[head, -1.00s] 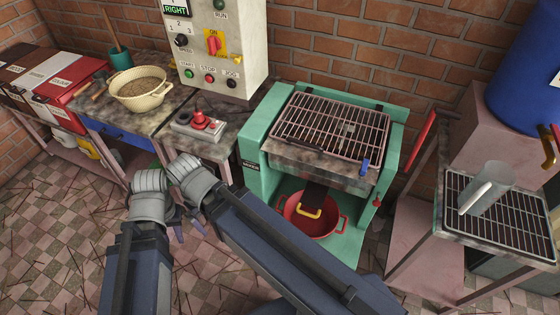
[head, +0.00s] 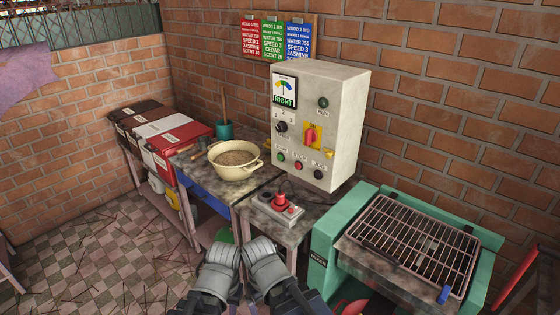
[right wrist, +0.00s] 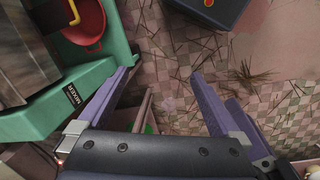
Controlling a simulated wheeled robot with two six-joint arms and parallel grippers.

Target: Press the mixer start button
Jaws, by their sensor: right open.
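The control box (head: 343,125) stands on the stone-topped table at the back wall. Its front has a green start button (head: 281,157) at lower left, a red stop button (head: 298,165) and a black jog button (head: 318,174). The red main switch (head: 310,136) sits above them. The dark green run lamp (head: 323,103) looks unlit. The green mixer (head: 325,242) is to the right. My left gripper (head: 221,262) is low in front of the table, its fingers hidden. My right gripper (right wrist: 162,75) is open and empty; in the head view its wrist is beside the left one, apart from the box.
A cream bowl (head: 235,173) of brown material and coloured bins (head: 178,145) are to the left. Recipe cards (head: 274,38) hang behind. Floor at left is clear except for scattered sticks.

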